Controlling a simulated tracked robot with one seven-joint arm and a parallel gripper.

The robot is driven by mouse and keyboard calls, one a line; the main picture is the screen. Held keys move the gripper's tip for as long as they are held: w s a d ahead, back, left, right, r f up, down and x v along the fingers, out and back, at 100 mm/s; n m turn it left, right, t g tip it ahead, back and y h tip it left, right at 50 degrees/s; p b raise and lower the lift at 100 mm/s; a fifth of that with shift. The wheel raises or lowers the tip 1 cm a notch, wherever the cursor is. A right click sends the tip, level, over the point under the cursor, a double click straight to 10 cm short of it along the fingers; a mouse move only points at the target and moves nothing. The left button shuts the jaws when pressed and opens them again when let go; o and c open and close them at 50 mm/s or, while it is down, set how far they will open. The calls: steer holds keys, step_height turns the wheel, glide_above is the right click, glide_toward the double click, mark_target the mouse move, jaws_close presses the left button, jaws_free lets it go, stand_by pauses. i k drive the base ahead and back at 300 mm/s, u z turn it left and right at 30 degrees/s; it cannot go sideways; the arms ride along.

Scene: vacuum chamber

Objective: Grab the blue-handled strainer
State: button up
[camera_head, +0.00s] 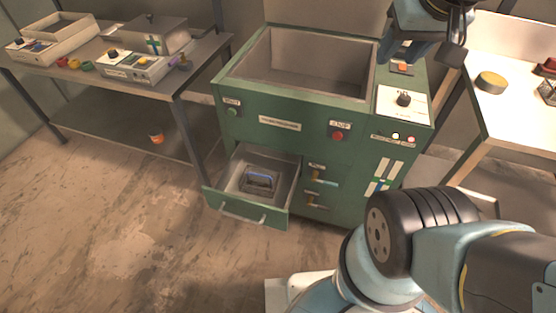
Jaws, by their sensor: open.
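The blue-handled strainer looks to be the dark basket-like thing (259,182) with a blue bar across it, lying in the open drawer (279,205) low on the front of the green machine. It is small in the picture, so its details are hard to tell. My gripper (424,52) is at the upper right, above the right end of the machine's top. It is open, with nothing seen between its fingers. It is well above and to the right of the drawer, apart from the strainer.
The green machine (280,146) has an open, empty-looking chamber (305,65) on top and a control panel (402,103) at its right. A grey table (190,75) with several devices stands left. A white table (505,108) with a yellow round thing (491,82) stands right. The floor at left is clear.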

mark_target(249, 182)
steer(key=u, duration=0.15)
steer(key=i, duration=0.15)
steer(key=z, duration=2.35)
steer(key=k, duration=1)
steer(key=u, duration=0.8)
steer(key=k, duration=0.5)
steer(key=u, duration=0.65)
steer(key=i, duration=0.5)
steer(key=u, duration=0.1)
